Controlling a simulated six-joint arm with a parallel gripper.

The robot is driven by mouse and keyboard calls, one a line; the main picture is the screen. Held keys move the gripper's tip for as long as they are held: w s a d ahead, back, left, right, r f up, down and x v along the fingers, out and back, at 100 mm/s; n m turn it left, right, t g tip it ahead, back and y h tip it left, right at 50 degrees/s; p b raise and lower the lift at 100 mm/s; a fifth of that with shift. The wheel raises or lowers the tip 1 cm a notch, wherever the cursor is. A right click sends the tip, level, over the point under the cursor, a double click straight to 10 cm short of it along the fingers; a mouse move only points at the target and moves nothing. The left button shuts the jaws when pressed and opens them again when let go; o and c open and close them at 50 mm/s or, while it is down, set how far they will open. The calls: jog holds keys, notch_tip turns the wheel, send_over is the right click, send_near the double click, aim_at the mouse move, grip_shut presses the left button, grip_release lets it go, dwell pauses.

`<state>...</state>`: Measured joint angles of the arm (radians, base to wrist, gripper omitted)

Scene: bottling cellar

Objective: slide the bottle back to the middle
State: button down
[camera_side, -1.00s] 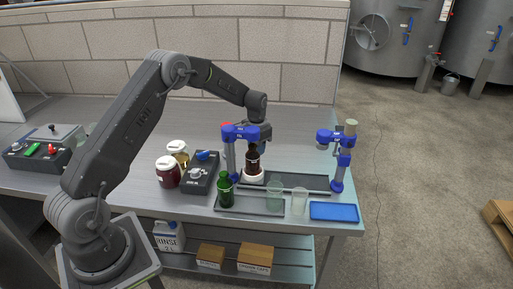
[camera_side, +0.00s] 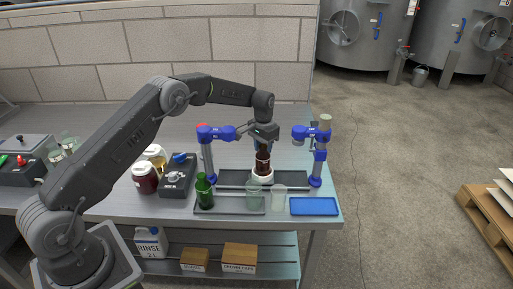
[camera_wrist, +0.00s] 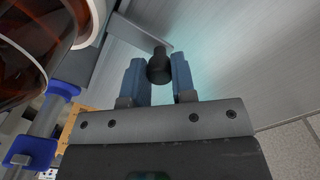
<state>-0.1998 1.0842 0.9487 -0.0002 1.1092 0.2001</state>
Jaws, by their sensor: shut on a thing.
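The brown bottle (camera_side: 263,162) stands upright on a white round base (camera_side: 263,178), about midway between two posts with blue clamps, the left post (camera_side: 208,163) and the right post (camera_side: 316,165). A dark rail tray (camera_side: 290,179) runs under it. In the wrist view, brown glass (camera_wrist: 22,55) fills the upper left. My gripper (camera_wrist: 159,72) has its blue fingers on either side of a dark round knob (camera_wrist: 158,64), shut on it. A grey bar runs near the knob toward the upper left. In the side view my fingertips are partly hidden behind the bottle.
A green bottle (camera_side: 204,190) and clear glasses (camera_side: 279,195) stand in front, by a blue tray (camera_side: 314,206). A control box (camera_side: 177,178) and jars (camera_side: 145,178) are at left. The bench behind is clear.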

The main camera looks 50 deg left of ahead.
jog(key=c, duration=0.9)
grip_release()
jog(key=shift+r, duration=0.1)
notch_tip(320, 180, up, 14)
jog(key=shift+f, duration=0.15)
jog(key=s+d+r+t, duration=0.1)
jog(key=s+d+r, duration=0.3)
jog(key=s+r, duration=0.4)
jog(key=s+d+r+t, duration=0.2)
jog(key=s+d+r, duration=0.2)
jog(key=s+r, duration=0.4)
jog(key=s+d+f+t, duration=0.1)
jog(key=s+f, duration=0.1)
jog(key=s, duration=0.5)
jog(key=s+d+f, duration=0.1)
jog(key=s+f, duration=0.1)
jog(key=s, duration=0.6)
jog(key=s+d+f+t, duration=0.1)
jog(key=s+d+f, duration=0.1)
jog(key=s, duration=0.6)
jog(key=shift+f+t, duration=0.1)
jog(key=shift+t, duration=0.2)
